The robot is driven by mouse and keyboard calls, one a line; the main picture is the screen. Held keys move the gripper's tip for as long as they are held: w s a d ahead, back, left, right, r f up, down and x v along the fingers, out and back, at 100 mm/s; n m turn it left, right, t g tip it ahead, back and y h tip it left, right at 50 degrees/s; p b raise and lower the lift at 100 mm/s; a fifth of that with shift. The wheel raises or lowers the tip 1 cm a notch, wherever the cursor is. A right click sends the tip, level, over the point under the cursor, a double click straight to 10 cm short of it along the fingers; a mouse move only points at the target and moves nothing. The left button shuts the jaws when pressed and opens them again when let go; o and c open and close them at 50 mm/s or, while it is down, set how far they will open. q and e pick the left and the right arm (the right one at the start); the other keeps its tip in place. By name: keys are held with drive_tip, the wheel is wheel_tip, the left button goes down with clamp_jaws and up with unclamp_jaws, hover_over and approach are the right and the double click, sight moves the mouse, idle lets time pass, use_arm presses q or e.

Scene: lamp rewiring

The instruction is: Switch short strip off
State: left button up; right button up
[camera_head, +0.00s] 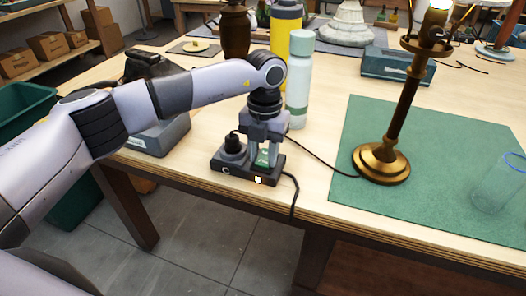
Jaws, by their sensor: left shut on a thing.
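The short strip (228,171), a dark power strip, lies near the table's front edge. A black plug (232,145) stands in its left part. A small pale, bright patch (257,180) shows on its front face; I cannot tell whether it is a lit switch. My left gripper (264,152) points down over the strip's right part, its fingers shut around a small green-and-white piece (263,158) at the strip. The fingers partly hide this piece and the strip's top. My right gripper is not in view.
A brass lamp (383,163) with a bright bulb stands on a green mat (345,180). A clear jar (495,185) is at right. A pale green bottle (298,85) and a yellow bottle (283,30) stand close behind my gripper. A black cord hangs over the front edge.

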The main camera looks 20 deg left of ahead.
sight(267, 153)
use_arm(q)
drive_tip(key=shift+w+r+g, duration=0.1)
drive_tip(key=shift+w+g, duration=0.25)
drive_tip(key=shift+g, duration=0.55)
drive_tip(key=shift+r+g, duration=0.1)
drive_tip(key=shift+g, duration=0.2)
drive_tip(key=o, duration=1)
drive_tip(key=shift+o, duration=0.2)
drive_tip(key=v, duration=0.7)
drive_tip(key=shift+b, duration=0.4)
